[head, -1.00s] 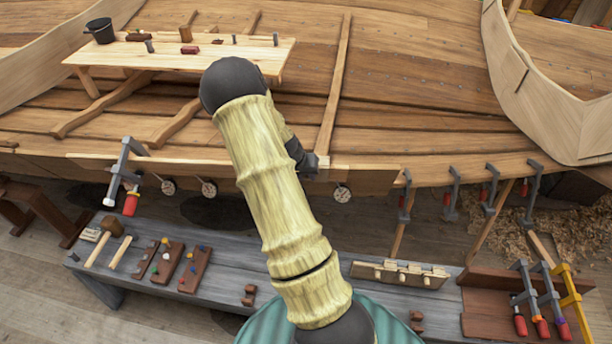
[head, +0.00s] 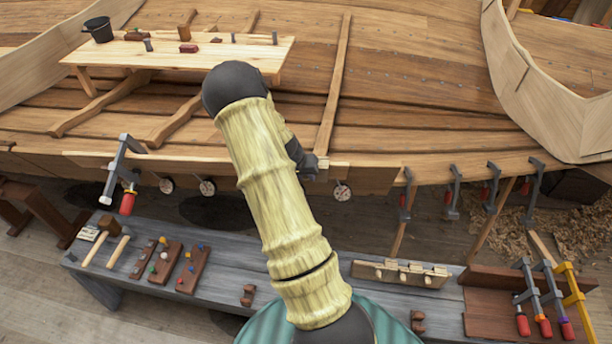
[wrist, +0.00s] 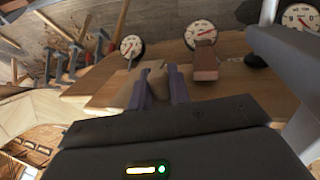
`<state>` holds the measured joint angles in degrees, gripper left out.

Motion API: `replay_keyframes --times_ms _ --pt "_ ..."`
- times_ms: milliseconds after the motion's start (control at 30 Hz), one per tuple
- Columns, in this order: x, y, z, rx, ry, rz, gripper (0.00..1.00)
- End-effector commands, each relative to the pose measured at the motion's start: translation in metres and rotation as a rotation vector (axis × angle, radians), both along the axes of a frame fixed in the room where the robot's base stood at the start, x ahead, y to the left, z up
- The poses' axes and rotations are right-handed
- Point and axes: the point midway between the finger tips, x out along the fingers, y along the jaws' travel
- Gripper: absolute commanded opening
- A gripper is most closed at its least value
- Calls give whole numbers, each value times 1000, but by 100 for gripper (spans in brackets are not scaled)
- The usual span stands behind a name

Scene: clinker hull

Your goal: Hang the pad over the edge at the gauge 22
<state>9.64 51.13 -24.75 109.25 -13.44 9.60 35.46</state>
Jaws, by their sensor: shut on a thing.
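My gripper (wrist: 163,88) is shut on a tan piece (wrist: 150,84), seemingly the pad, in the wrist view. It is at the plank edge (wrist: 105,90); I cannot tell whether the piece touches the edge. In the head view my gripper (head: 314,166) is mostly behind my arm, beside a round gauge (head: 342,190). Three white dial gauges show in the wrist view: one beyond the fingers (wrist: 131,46), one in the middle (wrist: 203,34), one at right (wrist: 300,16). Their numbers are too small to read surely. A reddish-brown block (wrist: 205,62) sits below the middle gauge.
A large clamp (head: 122,172) grips the plank at left; several more hang along the edge at right (head: 453,190). A grey bench (head: 225,255) below holds a mallet (head: 107,228), brown blocks and a wooden rack (head: 400,272). A plank table (head: 215,58) stands behind.

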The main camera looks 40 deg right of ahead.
Motion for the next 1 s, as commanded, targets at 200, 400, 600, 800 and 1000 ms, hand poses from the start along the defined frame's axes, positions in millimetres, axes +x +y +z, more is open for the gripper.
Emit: replay_keyframes --times_ms 200,400,600,800,1000 --pt "1 -1 -3 0 0 0 0" --pt "1 -1 -2 0 0 0 44" --pt "1 -1 -2 0 0 0 44" --pt "1 3 5 -1 -2 1 44" --pt "0 15 29 0 -4 2 44"
